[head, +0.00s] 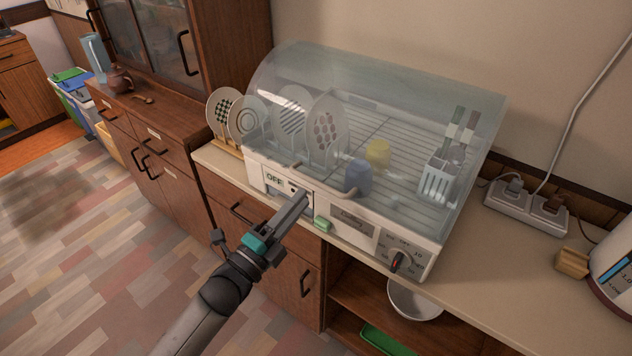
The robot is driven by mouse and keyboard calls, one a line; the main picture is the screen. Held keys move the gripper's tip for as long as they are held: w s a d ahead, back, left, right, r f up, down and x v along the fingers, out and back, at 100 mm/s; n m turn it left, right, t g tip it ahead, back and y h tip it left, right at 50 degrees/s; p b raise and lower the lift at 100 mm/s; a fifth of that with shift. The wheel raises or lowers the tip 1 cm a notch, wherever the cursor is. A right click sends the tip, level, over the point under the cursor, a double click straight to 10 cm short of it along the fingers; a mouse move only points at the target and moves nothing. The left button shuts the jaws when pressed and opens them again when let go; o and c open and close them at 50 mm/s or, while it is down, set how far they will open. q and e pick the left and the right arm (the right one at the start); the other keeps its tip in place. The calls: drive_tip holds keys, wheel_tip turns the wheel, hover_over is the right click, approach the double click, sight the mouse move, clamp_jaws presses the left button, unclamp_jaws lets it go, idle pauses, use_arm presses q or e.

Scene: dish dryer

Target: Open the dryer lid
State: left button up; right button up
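The dish dryer stands on the counter, with a white front panel (349,222) bearing an OFF label and a dial. Its clear curved lid (390,95) is down over the rack. The lid's handle (325,184) is a grey bar along its lower front edge. My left gripper (303,202) is in front of the panel, just below and in front of the handle, apparently not gripping it. Its fingers are seen nearly edge-on and look close together, so the gap between them cannot be judged. My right gripper is not in view.
Several plates, a blue cup (358,176), a yellow cup (378,153) and a utensil holder (437,182) show in or beside the dryer. A power strip (525,207) is at right. Open floor lies at left.

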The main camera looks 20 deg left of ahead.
sight(316, 181)
use_arm(q)
drive_tip(key=shift+x, duration=3.15)
clamp_jaws()
